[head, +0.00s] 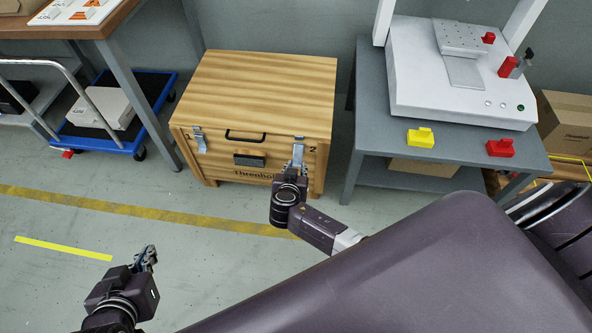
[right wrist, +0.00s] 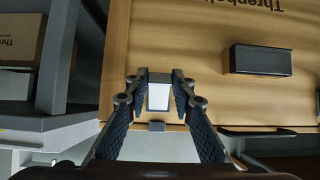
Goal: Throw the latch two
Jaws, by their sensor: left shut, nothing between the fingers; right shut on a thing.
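A wooden chest (head: 255,90) stands on the floor with its lid down. Its front has latch one (head: 198,139) at the left by the number 1. Latch two (head: 298,146) is at the right by the number 2. My right gripper (head: 296,166) is at latch two, its fingers shut on the latch's pale metal plate (right wrist: 159,97), which shows between the fingertips in the right wrist view. The fingers partly hide the latch, so its exact angle is unclear. My left gripper (head: 149,257) is shut and empty, low over the floor at the left, away from the chest.
A black handle (head: 245,136) and a dark block (head: 249,160) are on the chest front between the latches. A grey table (head: 370,110) with a white machine (head: 455,90) stands close at the right. A blue cart (head: 150,88) is at the left. Floor before the chest is open.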

